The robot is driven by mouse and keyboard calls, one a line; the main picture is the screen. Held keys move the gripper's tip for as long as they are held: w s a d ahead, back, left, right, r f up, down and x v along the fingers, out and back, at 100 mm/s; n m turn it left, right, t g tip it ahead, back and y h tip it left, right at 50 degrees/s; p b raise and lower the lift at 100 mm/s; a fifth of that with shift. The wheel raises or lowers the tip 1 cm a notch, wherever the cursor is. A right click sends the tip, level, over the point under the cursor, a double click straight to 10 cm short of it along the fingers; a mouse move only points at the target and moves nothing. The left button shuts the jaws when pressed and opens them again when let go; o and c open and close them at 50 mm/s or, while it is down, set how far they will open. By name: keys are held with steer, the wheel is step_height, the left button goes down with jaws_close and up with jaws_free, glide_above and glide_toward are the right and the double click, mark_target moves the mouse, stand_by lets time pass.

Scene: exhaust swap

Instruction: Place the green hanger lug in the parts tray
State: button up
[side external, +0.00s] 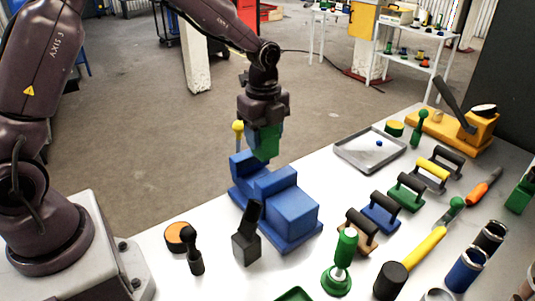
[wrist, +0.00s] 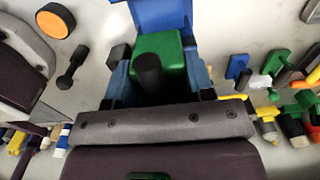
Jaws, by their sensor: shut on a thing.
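The green hanger lug (side external: 265,143) is a green block between the jaws of my gripper (side external: 259,135), which is shut on it. In the wrist view the lug (wrist: 172,48) shows with a dark round post, between the blue fingers of my gripper (wrist: 160,75). The lug is over the blue vise-like block (side external: 290,207); I cannot tell whether they touch. The parts tray (side external: 346,154) looks to be the shallow grey tray to the right on the table, with a small blue ball in it.
Several coloured handles (side external: 381,212) line the table between the blue block and the right side. A yellow-orange machine (side external: 455,132) stands behind the tray.

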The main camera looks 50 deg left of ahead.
steer(key=shift+d+r, duration=0.1)
steer(key=shift+d, duration=0.2)
steer(key=s+d+r+m, duration=0.2)
steer(key=s+d+m, duration=0.65)
steer(key=d, duration=0.65)
steer(key=s+d+f+m, duration=0.15)
steer(key=s+m, duration=0.25)
steer(key=s, duration=0.4)
steer(key=s+d+f+m, duration=0.1)
steer(key=s+f+m, duration=0.3)
steer(key=s, duration=0.5)
steer(key=shift+m, duration=0.75)
steer(key=w+d+f, duration=0.2)
steer(key=w+d, duration=0.1)
steer(key=w+d+f, duration=0.3)
steer(key=w, duration=0.1)
steer(key=w+d+f, duration=0.3)
steer(key=d, duration=0.1)
steer(key=shift+w+f, duration=0.15)
steer(key=shift+f, duration=1.65)
